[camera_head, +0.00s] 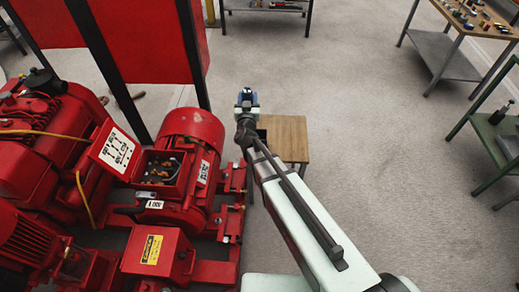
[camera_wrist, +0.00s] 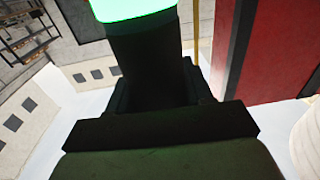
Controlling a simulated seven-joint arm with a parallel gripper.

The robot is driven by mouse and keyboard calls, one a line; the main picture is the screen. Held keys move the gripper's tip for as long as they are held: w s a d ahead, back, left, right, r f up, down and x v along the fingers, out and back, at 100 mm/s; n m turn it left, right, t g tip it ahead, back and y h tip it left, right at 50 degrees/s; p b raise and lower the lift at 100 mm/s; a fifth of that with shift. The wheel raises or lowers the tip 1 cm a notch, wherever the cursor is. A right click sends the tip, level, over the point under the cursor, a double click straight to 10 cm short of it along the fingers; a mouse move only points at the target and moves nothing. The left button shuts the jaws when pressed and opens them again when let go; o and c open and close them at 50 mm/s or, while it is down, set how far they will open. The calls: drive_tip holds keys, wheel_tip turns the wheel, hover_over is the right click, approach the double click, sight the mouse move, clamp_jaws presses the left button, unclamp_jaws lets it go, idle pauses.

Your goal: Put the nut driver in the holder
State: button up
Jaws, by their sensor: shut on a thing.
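My gripper (camera_head: 247,98) is at the end of my outstretched arm, above the back left corner of a small wooden-topped table (camera_head: 288,137). In the wrist view, my gripper (camera_wrist: 150,75) is a dark shape with a bright green area at its far end. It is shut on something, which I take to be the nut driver. The tool's own outline cannot be made out. I cannot pick out the holder in either view; my arm hides part of the small table.
Red pump machinery (camera_head: 180,185) fills the left, close to my arm. A red cabinet on dark posts (camera_head: 150,40) stands behind it. A workbench with small items (camera_head: 475,18) is at the back right, and a green bench (camera_head: 490,135) at the right edge. Open grey floor lies between.

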drive_tip(key=d+f+h, duration=0.1)
drive_tip(key=d+f, duration=0.3)
drive_tip(key=f, duration=0.7)
drive_tip(key=shift+d+f+m, duration=0.2)
drive_tip(key=shift+d+m, duration=0.15)
drive_tip(key=shift+m, duration=0.05)
drive_tip(key=shift+f, duration=0.1)
drive_tip(key=o, duration=1.2)
drive_tip(key=shift+c, duration=0.2)
drive_tip(key=s, duration=1.2)
